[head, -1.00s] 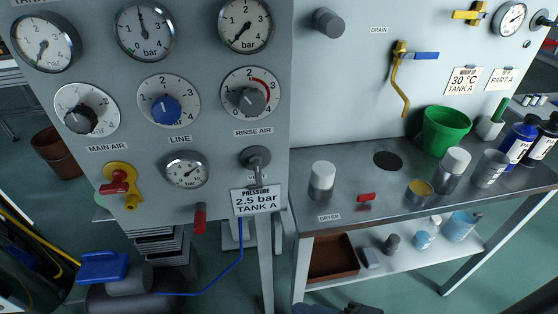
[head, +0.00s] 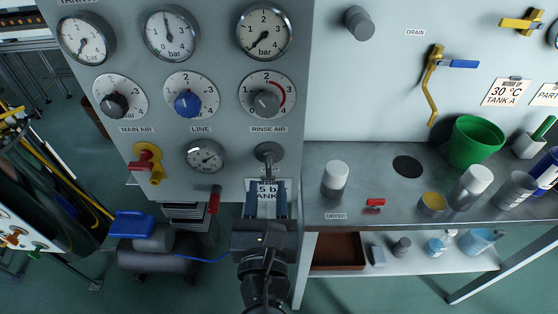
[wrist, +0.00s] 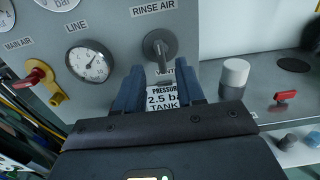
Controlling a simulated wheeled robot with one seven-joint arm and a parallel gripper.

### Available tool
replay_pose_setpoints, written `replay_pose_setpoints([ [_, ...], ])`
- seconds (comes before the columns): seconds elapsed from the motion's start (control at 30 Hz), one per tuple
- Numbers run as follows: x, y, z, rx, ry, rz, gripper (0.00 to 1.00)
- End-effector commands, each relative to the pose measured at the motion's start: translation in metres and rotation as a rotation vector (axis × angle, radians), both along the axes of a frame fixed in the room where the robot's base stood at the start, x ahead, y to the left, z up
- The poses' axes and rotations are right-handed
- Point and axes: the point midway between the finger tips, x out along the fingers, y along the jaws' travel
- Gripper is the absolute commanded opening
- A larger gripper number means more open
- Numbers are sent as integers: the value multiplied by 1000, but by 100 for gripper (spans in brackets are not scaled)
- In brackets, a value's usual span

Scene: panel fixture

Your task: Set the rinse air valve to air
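The rinse air valve (head: 268,152) is a grey round hub with a lever that hangs down, on the panel under the RINSE AIR label (head: 269,129). In the wrist view the valve (wrist: 159,44) is just above and beyond my fingertips, its lever pointing down at a small, partly covered label. My gripper (head: 266,188) is open below the valve, in front of the PRESSURE 2.5 bar TANK A sign (wrist: 165,97). In the wrist view my gripper (wrist: 161,84) has empty space between its two blue fingers. I see no contact with the lever.
The rinse air dial (head: 266,96) sits above the valve. A red and yellow valve (head: 147,162) and a small gauge (head: 205,157) are to the left. The bench (head: 330,205) on the right holds a white-capped container (head: 336,178) and a red-handled piece (head: 375,203).

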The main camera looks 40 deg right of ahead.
Motion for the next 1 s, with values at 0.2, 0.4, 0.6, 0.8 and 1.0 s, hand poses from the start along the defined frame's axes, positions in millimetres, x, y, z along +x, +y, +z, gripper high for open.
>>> replay_pose_setpoints([
  [0.2,26,-20,1,2,0,-3,38],
  [0.4,48,-36,0,4,0,-1,38],
  [0.6,56,-42,-1,5,1,0,38],
  [0.8,57,-43,-1,5,0,1,38],
  [1.0,57,-43,-1,5,0,1,23],
])
